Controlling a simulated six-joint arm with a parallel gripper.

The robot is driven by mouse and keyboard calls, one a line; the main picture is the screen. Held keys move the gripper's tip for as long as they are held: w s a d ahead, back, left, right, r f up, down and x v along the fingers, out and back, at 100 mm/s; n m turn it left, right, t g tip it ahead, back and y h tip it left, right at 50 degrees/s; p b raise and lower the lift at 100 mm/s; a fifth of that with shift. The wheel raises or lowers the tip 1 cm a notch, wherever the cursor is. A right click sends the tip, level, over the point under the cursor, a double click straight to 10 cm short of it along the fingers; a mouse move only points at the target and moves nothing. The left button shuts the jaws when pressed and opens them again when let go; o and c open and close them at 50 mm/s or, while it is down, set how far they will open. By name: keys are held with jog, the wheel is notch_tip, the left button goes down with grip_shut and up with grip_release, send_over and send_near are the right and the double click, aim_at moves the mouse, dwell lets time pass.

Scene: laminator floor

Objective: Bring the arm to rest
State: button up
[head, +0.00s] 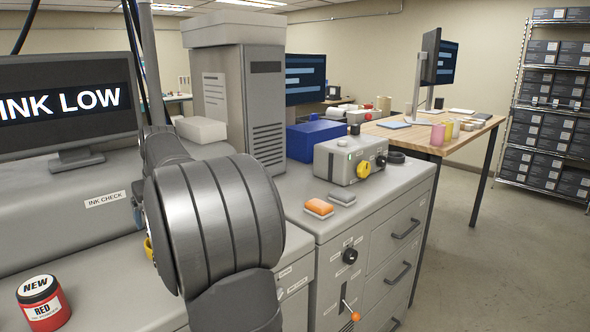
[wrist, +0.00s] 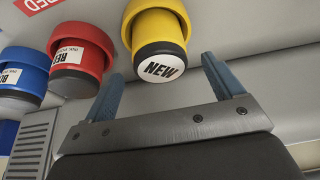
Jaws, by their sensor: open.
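My arm fills the middle of the head view and hides part of the counter behind it. My gripper (wrist: 165,90) shows in the wrist view with its two blue-grey fingers spread wide and nothing between them. A yellow ink container (wrist: 158,28) with a dark cap marked NEW is just beyond the fingertips. I cannot tell if a finger touches it. A red container (wrist: 80,48) and a blue container (wrist: 22,75) stand in a row to its left.
A red ink jar (head: 43,305) marked NEW stands on the counter at front left. A monitor (head: 66,105) reading INK LOW is behind it. Open floor lies at far right.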

jog(key=x, duration=0.5)
jog(key=shift+f, duration=0.2)
jog(key=shift+r, duration=1.55)
jog(key=shift+f, duration=0.1)
